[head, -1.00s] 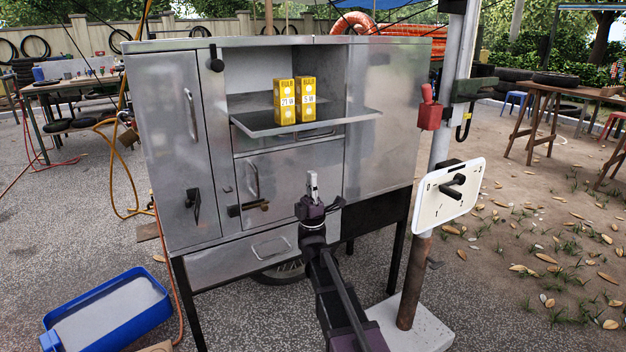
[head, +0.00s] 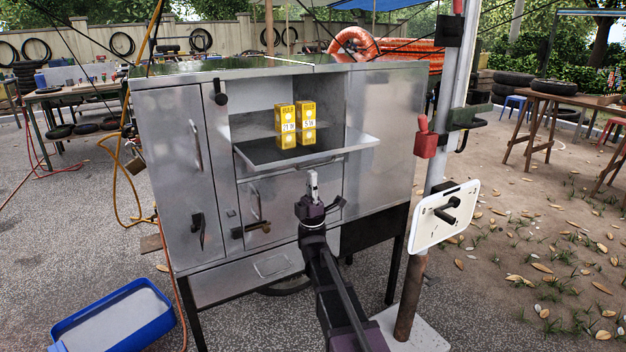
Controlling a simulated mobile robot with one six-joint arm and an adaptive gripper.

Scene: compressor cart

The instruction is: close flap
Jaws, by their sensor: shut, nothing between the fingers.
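The flap (head: 346,147) is a flat metal panel folded out from the open compartment in the upper middle of the metal cart (head: 385,130). It lies about level and sticks out toward me. Two yellow boxes (head: 285,128) with printed labels stand upright at its inner side; I cannot tell whether they rest on the flap or the compartment floor. My gripper (head: 312,178) is shut and empty, pointing up. In the picture it is below the flap's front edge, with a gap between them.
A grey post with a red switch box (head: 427,144) and a white panel (head: 445,216) stands close to the right of the cart. A blue tub (head: 120,322) is on the ground at lower left. Wooden tables (head: 545,95) stand farther back right.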

